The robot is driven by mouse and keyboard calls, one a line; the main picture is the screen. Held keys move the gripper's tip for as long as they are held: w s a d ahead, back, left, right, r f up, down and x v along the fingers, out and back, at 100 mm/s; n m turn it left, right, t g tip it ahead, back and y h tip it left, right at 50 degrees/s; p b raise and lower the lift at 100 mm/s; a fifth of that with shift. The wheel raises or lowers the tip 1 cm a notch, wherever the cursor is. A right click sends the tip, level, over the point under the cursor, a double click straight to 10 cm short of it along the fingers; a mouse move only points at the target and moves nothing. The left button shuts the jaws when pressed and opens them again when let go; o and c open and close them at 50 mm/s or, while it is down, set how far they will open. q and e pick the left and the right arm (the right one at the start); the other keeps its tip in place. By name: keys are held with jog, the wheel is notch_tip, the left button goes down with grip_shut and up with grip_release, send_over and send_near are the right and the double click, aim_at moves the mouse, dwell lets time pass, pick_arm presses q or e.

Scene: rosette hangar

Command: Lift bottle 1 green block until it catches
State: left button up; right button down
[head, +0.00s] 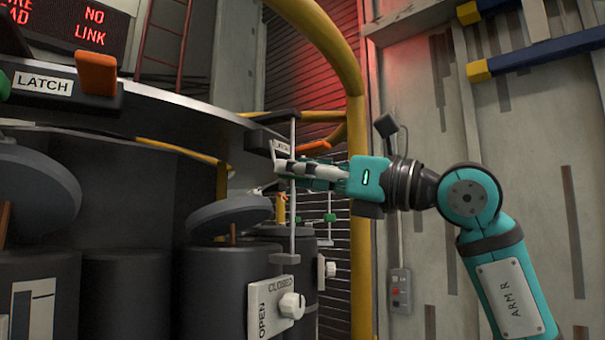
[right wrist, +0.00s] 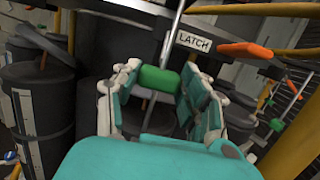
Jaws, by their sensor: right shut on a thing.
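My right gripper (head: 288,168) reaches in from the right to a thin upright rod (head: 293,225). In the right wrist view its fingers (right wrist: 160,82) stand on both sides of a green block (right wrist: 158,79) and are shut on it. In the head view the fingers hide most of this block. The block is just below a dark latch housing with a LATCH label (right wrist: 194,42) and an orange lever (right wrist: 247,50). Whether it touches the latch cannot be told. A dark bottle (head: 215,295) stands below with a raised, tilted lid (head: 230,214). My left gripper is not in view.
A white OPEN/CLOSED plate with a knob (head: 291,306) is on the bottle's front. Another latch (head: 43,83) with an orange lever (head: 96,73) is at the upper left. A yellow pipe (head: 356,200) rises behind my gripper. More green blocks (head: 330,218) show farther back.

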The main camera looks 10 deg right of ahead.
notch_tip(320, 180, up, 3)
jog(key=shift+r+p, duration=0.2)
jog(key=shift+p, duration=0.95)
jog(key=c, duration=0.7)
grip_release()
jog(key=shift+s+d+f, duration=0.1)
jog(key=shift+f, duration=0.05)
jog(key=b+v, duration=0.3)
jog(key=v, duration=0.5)
jog(key=shift+s+d+f+b, duration=0.1)
jog(key=shift+s+d+b, duration=0.15)
jog(key=shift+d+b, duration=0.1)
